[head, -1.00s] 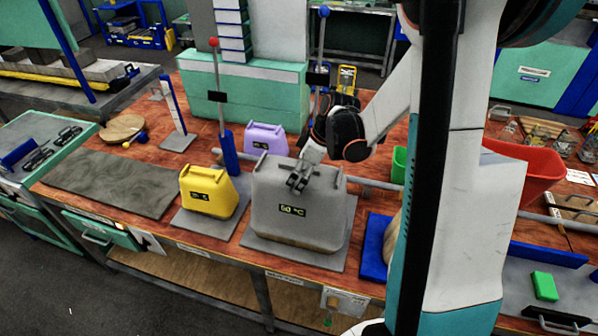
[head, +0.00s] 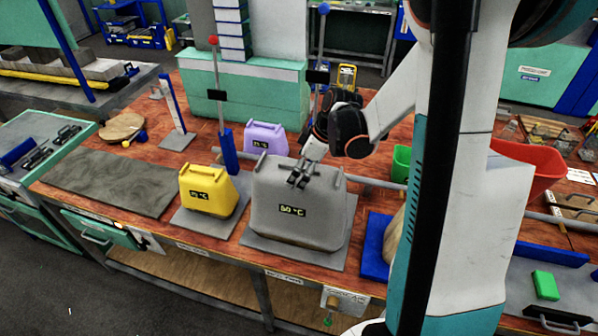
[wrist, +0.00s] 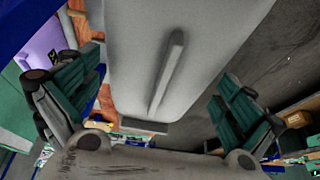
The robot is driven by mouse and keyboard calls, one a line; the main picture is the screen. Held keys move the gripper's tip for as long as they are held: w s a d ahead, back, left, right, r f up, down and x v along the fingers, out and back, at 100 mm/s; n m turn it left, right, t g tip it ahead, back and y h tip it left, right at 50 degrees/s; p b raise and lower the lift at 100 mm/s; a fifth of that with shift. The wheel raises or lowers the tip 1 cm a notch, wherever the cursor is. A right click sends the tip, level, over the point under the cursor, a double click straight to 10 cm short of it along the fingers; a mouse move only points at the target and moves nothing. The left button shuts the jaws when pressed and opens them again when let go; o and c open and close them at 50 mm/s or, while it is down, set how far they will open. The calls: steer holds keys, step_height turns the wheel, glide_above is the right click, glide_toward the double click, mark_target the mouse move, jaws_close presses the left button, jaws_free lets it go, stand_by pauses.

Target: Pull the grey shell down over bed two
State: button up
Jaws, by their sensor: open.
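The grey shell (head: 300,212), a boxy cover with a "50 °C" label, is upright over the flat grey plate (head: 262,246) of a bed at the middle front of the bench. Whether its lower rim touches the plate I cannot tell. My gripper (head: 302,180) is at the top of the shell, pointing down. In the wrist view my gripper (wrist: 160,75) is open, with one finger on each side of the shell's pale top (wrist: 185,30). A raised bar handle (wrist: 167,75) lies between the fingers, with gaps to both.
A yellow shell (head: 208,192) stands left of the grey one, and a purple shell (head: 265,139) behind. Upright posts with a red knob (head: 213,40) and a blue knob (head: 323,9) rise behind.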

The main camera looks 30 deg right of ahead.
steer(key=v, duration=1.1)
steer(key=shift+a, duration=0.1)
